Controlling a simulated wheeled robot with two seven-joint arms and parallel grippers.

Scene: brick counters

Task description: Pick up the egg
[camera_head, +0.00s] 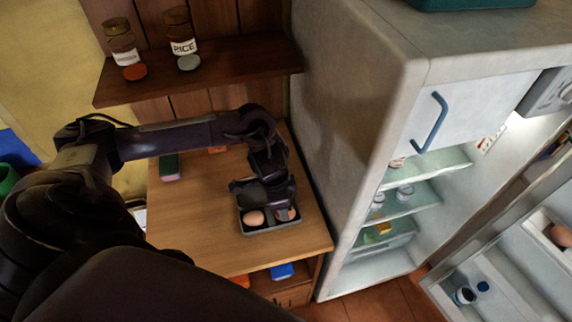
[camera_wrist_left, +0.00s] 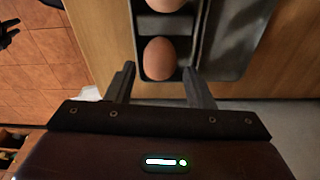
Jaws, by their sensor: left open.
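A brown egg (camera_wrist_left: 160,58) sits in a grey tray (camera_wrist_left: 139,45) and lies between the fingertips of my left gripper (camera_wrist_left: 158,78) in the left wrist view. The gripper is open, with one finger on each side of the egg's near end; contact cannot be told. A second egg (camera_wrist_left: 163,4) is cut off at the top of that view. In the head view, my left gripper (camera_head: 272,200) is over the tray (camera_head: 271,229) on the wooden counter, with one egg (camera_head: 254,217) at its left and another (camera_head: 286,213) at its right. A dark pronged shape, possibly my right gripper, shows at the wrist view's left edge.
The wooden counter (camera_head: 190,235) is mostly clear left of the tray. A shelf (camera_head: 220,66) with two jars stands above it. An open fridge (camera_head: 345,150) rises close on the right, its door (camera_head: 500,270) swung out. Another egg (camera_head: 561,236) is in the door.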

